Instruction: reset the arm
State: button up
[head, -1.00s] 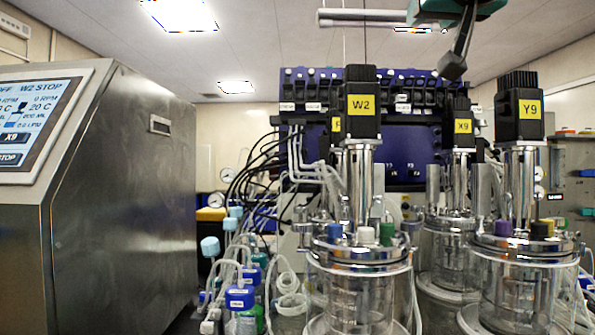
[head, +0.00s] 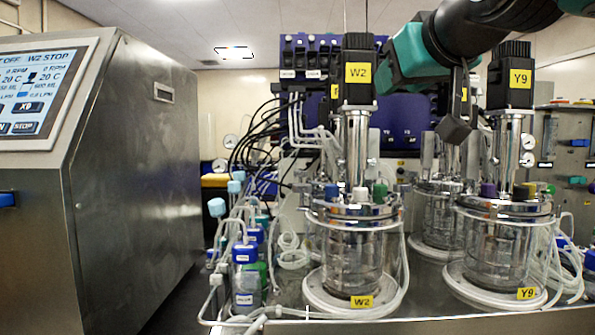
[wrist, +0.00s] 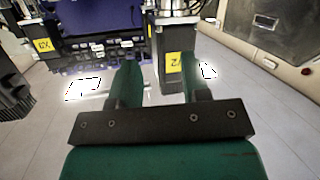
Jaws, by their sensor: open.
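My gripper (wrist: 158,68) is open and empty in the wrist view, its two green fingers apart with nothing between them. In the head view my black and teal arm (head: 480,35) reaches in from the top right. It is in front of the upper blue rack, between the W2 motor (head: 358,75) and the Y9 motor (head: 509,80). A dark part of it hangs down between these motors. The fingertips cannot be made out in the head view. The wrist picture is upside down; the black W2 motor (wrist: 175,62) shows beyond the fingers, with no contact visible.
The W2 vessel (head: 352,240) and Y9 vessel (head: 503,250) stand on the metal bench, with another glass vessel (head: 437,215) behind. Tubing and bottles (head: 245,275) crowd the left of W2. A steel control cabinet (head: 135,190) stands at left. Open space lies above, below the ceiling.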

jog(key=s+f+n+g, duration=0.1)
jog(key=s+f+g, duration=0.3)
jog(key=f, duration=0.7)
jog(key=s+f+n+g, duration=0.1)
jog(key=s+f+g, duration=0.3)
jog(key=f, duration=0.7)
jog(key=s+f+g+y+p, duration=0.1)
jog(key=s+f+g, duration=0.5)
jog(key=s+f, duration=0.5)
jog(key=s, duration=0.3)
jog(key=shift+s+d+f+n+g, duration=0.15)
jog(key=shift+s+f+n+g, duration=0.15)
jog(key=shift+s+f+n, duration=0.1)
